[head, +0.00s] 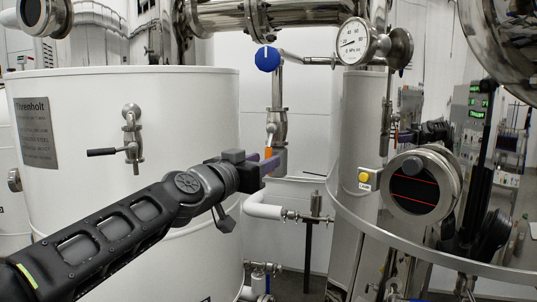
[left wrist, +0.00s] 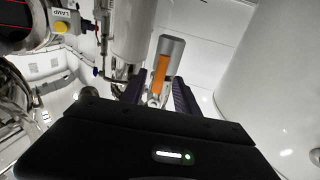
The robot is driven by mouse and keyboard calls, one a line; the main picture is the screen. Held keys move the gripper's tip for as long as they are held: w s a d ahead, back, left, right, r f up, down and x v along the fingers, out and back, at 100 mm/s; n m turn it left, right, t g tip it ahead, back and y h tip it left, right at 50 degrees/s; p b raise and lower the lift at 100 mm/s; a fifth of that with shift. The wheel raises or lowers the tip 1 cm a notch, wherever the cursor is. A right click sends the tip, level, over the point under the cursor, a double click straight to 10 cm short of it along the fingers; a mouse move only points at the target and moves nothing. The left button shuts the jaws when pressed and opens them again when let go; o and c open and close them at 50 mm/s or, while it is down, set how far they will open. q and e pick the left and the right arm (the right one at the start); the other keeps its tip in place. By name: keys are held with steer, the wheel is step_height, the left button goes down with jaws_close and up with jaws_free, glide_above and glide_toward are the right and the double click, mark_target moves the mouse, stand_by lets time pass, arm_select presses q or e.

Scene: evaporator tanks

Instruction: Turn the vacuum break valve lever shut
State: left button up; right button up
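An orange lever (head: 269,143) sits on a steel valve body (head: 278,122) on the vertical pipe in the middle of the head view. My left gripper (head: 268,163) is at the lever's lower end in the head view. In the left wrist view its two dark fingers (left wrist: 158,92) stand apart, with the lever seen between them. I cannot tell whether they touch it. Dark arm parts (head: 435,132) show at the right, but the right gripper's fingers are unclear.
A white tank (head: 70,115) with a black-handled tap (head: 102,152) stands at the left. A blue knob (head: 267,58) and a pressure gauge (head: 356,42) are above. A yellow lamp button (head: 364,177) and a round sight glass (head: 420,184) stand at the right. A white pipe (head: 264,209) runs below.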

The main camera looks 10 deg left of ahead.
arm_select(q)
steer(key=x, duration=0.3)
steer(key=shift+w+p, duration=0.1)
steer(key=shift+p, duration=0.25)
steer(key=shift+c, duration=0.4)
jaws_close()
stand_by(0.7)
